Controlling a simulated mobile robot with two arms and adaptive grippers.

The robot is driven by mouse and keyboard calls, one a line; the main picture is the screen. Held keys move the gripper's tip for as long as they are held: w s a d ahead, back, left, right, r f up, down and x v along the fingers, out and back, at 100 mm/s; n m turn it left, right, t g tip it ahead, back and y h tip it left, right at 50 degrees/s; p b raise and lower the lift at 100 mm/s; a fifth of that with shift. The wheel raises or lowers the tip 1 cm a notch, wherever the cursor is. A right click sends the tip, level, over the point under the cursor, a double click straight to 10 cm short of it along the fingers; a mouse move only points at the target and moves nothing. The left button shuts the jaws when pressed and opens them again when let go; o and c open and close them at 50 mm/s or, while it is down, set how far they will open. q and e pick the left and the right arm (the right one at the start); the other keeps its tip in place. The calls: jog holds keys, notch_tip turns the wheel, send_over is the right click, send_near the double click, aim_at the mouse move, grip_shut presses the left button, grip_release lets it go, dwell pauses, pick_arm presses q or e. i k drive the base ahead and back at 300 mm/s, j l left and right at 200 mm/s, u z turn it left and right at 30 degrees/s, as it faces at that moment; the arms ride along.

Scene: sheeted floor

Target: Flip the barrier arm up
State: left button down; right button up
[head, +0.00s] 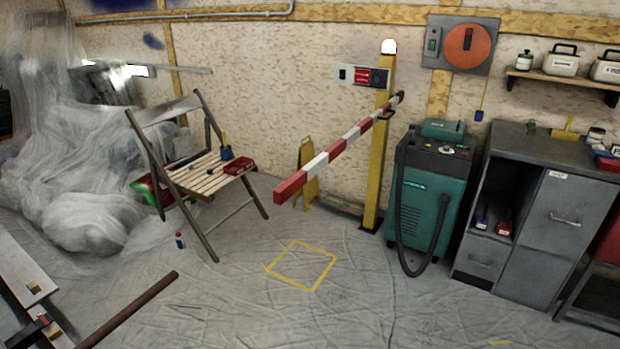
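The barrier arm (338,147) is a red-and-white striped bar in the head view. It reaches out from a yellow post (375,185), its red free end nearer to me at the lower left. It looks lowered, roughly level, above the floor. A white lamp (389,47) tops the post. Neither of my grippers is in view, and nothing is seen touching the barrier arm.
A slatted wooden chair (212,172) stands left of the barrier, and a green machine (431,200) with a black hose stands right of the post. Grey cabinets (563,225) are further right. The floor around the yellow taped square (314,290) is clear.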

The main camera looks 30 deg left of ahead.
aim_at(292, 185)
jog(key=i+j, duration=0.35)
jog(key=i, duration=0.15)
jog(key=i+j, duration=0.4)
jog(key=i, duration=0.15)
jog(key=u, duration=0.05)
